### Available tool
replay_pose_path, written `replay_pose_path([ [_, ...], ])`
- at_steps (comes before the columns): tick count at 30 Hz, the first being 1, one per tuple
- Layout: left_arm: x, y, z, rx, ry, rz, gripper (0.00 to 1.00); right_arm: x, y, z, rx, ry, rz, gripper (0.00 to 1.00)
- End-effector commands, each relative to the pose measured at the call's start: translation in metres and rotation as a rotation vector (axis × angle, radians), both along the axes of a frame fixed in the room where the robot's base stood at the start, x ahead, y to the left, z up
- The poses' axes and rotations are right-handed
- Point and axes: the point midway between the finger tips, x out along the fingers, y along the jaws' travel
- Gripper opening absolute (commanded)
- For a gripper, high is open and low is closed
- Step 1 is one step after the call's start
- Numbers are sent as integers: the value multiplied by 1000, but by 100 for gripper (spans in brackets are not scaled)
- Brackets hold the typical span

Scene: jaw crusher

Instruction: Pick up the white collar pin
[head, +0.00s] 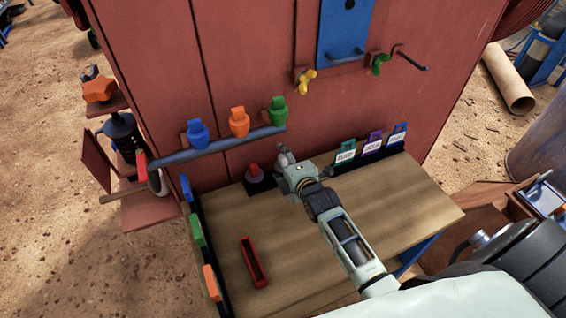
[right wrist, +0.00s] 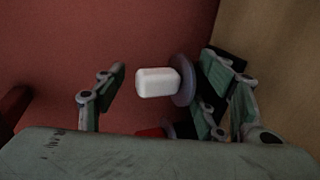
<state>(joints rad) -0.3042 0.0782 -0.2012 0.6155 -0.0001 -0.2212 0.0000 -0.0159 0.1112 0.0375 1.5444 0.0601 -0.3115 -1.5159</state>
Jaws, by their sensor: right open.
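The white collar pin (right wrist: 155,82) shows in the right wrist view as a white block-shaped head with a grey round collar (right wrist: 184,80) beside it. My right gripper (right wrist: 163,68) is open, with one finger to the left of the white head and the other to the right, near the collar. I see a gap between the left finger and the head. In the head view my right gripper (head: 284,158) is over the back of the wooden table, near the red collar pin (head: 254,174); the white pin cannot be clearly made out there. My left gripper is not in view.
The red machine wall (head: 240,70) rises close behind, with a shelf bar (head: 215,143) of coloured clips. Labelled tags (head: 371,146) stand right of the gripper. A red tray (head: 253,262) lies on the wooden table (head: 330,250), whose middle is otherwise clear.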

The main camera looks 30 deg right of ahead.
Motion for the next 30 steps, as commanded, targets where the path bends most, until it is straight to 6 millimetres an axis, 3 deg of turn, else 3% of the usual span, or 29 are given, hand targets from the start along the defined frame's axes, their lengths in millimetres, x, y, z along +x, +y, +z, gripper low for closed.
replay_pose_path([
  [4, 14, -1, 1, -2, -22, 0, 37, 6, 0, -2, 1, 0, 0, 65],
  [10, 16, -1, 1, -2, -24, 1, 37, 6, 0, -2, 1, 0, 0, 64],
  [27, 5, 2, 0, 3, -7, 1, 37, 5, -1, -2, 1, 1, 0, 14],
  [30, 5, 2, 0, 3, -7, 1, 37, 6, -1, -1, 1, -1, 0, 12],
])
